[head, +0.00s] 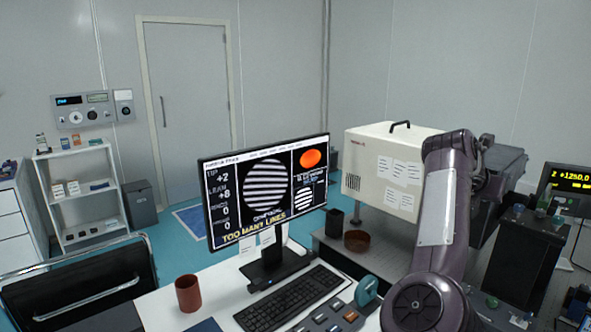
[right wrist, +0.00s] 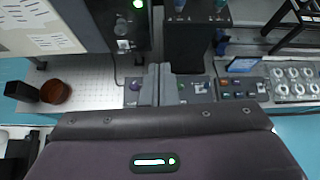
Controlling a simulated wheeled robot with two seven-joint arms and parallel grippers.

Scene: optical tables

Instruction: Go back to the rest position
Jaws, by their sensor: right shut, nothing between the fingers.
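My right arm (head: 445,210) rises at the right in the head view, bent at the top, in front of the white box. Its gripper is hidden in that view. In the right wrist view my right gripper (right wrist: 166,72) shows its two grey fingers side by side, shut and empty. They appear over a bench with control panels. My left arm and gripper are not in view.
A monitor (head: 265,190) reading "TOO MANY LINES" stands on a white desk with a keyboard (head: 290,298), a brown cup (head: 188,293) and a button panel (head: 335,318). A white box (head: 385,168) and a brown bowl (head: 357,240) are on the optical table. A chair (head: 80,285) is at left.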

